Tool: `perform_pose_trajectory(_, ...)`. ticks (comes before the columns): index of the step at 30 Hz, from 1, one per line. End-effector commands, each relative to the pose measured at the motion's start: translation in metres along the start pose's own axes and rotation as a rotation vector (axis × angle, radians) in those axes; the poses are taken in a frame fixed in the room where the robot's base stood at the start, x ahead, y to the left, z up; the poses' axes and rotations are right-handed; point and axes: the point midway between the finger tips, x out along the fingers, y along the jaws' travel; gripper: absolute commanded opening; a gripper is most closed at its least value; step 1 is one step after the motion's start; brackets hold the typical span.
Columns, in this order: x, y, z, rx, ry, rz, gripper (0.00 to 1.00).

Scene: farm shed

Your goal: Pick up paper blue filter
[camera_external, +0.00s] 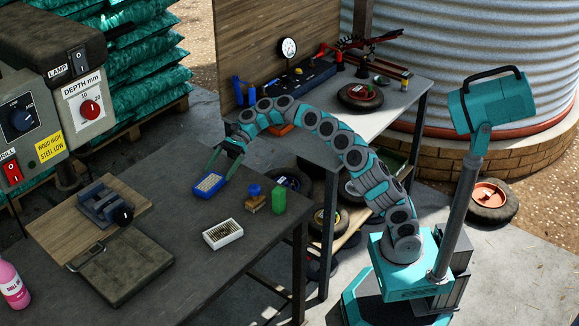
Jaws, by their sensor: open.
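The blue paper filter (207,186), a small blue frame with a pale beige face, lies near the far edge of the dark workbench (185,235). My gripper (217,174) reaches down over it from behind, with its teal fingers open. The fingertips are at the far side of the filter, one toward each end. I cannot tell whether they touch it.
A white framed filter (223,234) lies nearer the front. A green can (279,200) and a blue-topped stamp-like object (254,198) stand right of the blue filter.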

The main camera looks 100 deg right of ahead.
Motion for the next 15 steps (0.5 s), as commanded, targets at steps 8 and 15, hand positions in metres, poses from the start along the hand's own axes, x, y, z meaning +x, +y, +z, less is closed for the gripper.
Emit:
perform_pose_trajectory(8,0.040,0.001,-0.003,0.000,-0.001,0.002,1.00)
perform_pose_trajectory(15,0.041,0.001,0.000,0.000,-0.001,0.002,1.00)
